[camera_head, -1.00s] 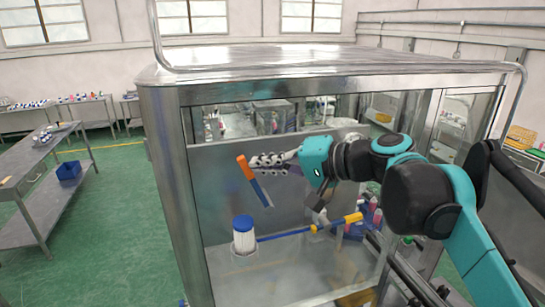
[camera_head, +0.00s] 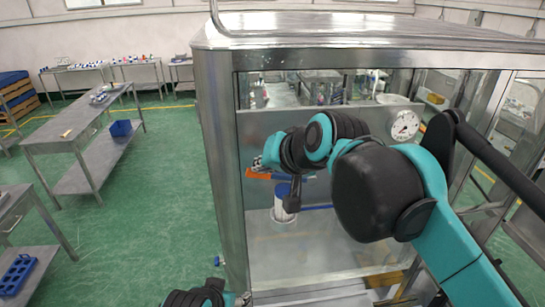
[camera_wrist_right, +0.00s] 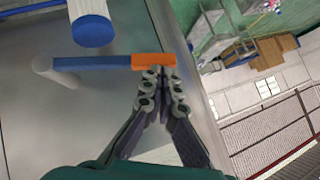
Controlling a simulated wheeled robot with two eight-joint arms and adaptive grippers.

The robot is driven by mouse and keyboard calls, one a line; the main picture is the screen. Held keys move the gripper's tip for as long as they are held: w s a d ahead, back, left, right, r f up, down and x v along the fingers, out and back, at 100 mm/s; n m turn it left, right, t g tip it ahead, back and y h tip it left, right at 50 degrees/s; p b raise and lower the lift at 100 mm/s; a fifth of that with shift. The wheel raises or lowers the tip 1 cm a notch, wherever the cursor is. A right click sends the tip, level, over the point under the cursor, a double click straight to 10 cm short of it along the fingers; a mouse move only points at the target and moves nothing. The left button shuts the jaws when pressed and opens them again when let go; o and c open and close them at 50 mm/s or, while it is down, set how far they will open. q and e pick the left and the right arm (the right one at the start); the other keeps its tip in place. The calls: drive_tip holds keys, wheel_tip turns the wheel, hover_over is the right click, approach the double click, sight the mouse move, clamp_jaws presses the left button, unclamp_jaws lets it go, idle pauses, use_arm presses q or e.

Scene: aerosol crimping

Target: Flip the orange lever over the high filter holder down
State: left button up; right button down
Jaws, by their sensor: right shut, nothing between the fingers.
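The orange lever has an orange handle (camera_head: 258,174) and a blue bar, lying roughly level in the head view. In the right wrist view its handle (camera_wrist_right: 153,60) is just beyond the fingertips, and its bar runs left to a grey pivot (camera_wrist_right: 42,65). My right gripper (camera_wrist_right: 162,74) is shut and empty, its tips at or against the handle; contact is unclear. A white cylinder with a blue cap (camera_head: 281,190) stands below the lever, partly covered by my arm.
A metal-framed cabinet (camera_head: 214,150) surrounds the lever, its front post left of my arm. A second blue bar (camera_head: 318,207) runs right from the cylinder, its end hidden by my arm. A round gauge (camera_head: 404,125) is at the back.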

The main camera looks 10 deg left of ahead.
sight(258, 177)
drive_tip(key=shift+s+a+f+b, duration=0.1)
drive_tip(key=shift+a+f+b, duration=0.15)
drive_tip(key=shift+f, duration=0.5)
drive_tip(key=shift+s+a+f+b, duration=0.1)
drive_tip(key=shift+a+f+b, duration=0.15)
drive_tip(key=shift+f, duration=0.65)
drive_tip(key=shift+r, duration=0.1)
